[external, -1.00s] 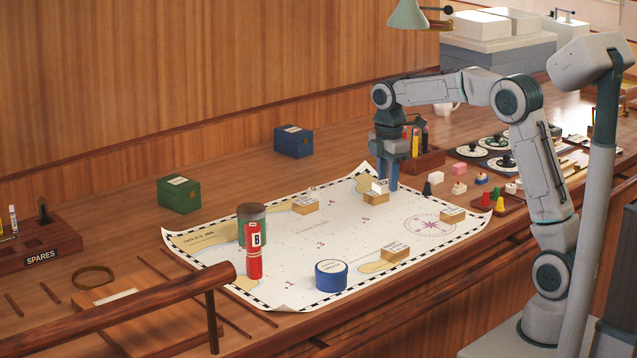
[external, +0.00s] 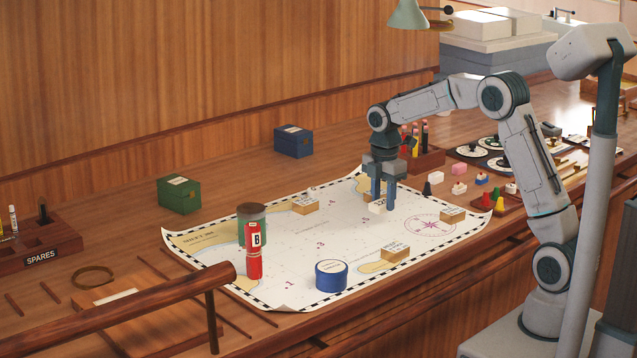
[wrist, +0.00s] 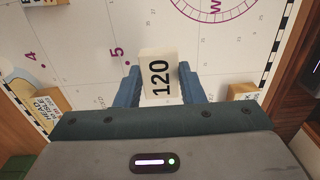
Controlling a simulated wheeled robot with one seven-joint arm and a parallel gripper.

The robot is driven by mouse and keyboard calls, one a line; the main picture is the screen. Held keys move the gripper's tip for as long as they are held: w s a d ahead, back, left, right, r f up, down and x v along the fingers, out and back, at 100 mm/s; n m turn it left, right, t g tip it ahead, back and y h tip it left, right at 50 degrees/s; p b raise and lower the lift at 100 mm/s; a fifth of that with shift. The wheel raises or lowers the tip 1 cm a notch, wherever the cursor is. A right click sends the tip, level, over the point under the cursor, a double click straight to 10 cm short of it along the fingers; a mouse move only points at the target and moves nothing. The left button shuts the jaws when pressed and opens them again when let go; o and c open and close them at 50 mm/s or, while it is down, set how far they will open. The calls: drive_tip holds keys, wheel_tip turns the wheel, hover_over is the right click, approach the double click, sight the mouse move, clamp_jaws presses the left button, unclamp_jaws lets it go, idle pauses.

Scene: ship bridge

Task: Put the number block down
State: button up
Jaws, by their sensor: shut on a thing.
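The number block is a small cream block marked 120. In the wrist view the number block (wrist: 159,74) sits between the two blue fingers of my gripper (wrist: 158,84), which are shut on its sides. In the external view my gripper (external: 382,205) points down over the right part of the white chart (external: 300,255). The number block (external: 377,209) shows there at the fingertips, partly hidden by them. I cannot tell whether it touches the chart. In the wrist view a printed purple 5 (wrist: 116,54) lies just left of the block.
Wooden label blocks lie on the chart, one front right (external: 395,254), one at the right (external: 452,215) and one at the back (external: 305,206). A blue round tin (external: 331,276) and a red cylinder marked B (external: 254,252) stand nearer the front.

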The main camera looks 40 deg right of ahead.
sight(377, 227)
drive_tip(key=shift+w+a+f, duration=0.25)
drive_tip(key=shift+a+f, duration=0.15)
drive_tip(key=shift+a, duration=0.1)
drive_tip(key=shift+f+p, duration=0.4)
drive_tip(key=shift+f, duration=1.5)
drive_tip(key=shift+f, duration=0.2)
drive_tip(key=o, duration=1)
drive_tip(key=shift+c, duration=0.2)
drive_tip(key=shift+r, duration=0.1)
